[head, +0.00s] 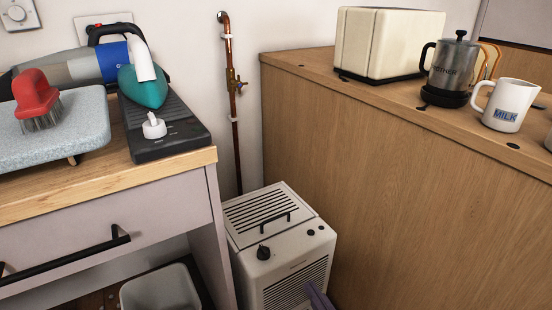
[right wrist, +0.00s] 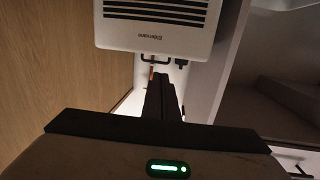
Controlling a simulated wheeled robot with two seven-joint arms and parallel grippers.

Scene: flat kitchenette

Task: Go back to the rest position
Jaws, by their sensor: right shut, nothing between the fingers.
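My right gripper (right wrist: 162,98) shows in the right wrist view with its two dark fingers together and nothing between them. It points toward the white vented appliance (right wrist: 155,38), which appears upside down there; I cannot tell the exact distance. In the head view a small purple-grey tip (head: 318,296) at the bottom edge, in front of the appliance, looks like part of my right gripper. My left gripper is in neither view.
The white appliance (head: 278,240) stands between a drawer cabinet (head: 110,215) and a wooden panel (head: 400,190). A copper pipe (head: 233,110) runs up the wall. A toaster (head: 385,42), press pot (head: 450,68) and milk jug (head: 506,105) stand on the right counter. A grey bin (head: 162,288) sits below the drawer.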

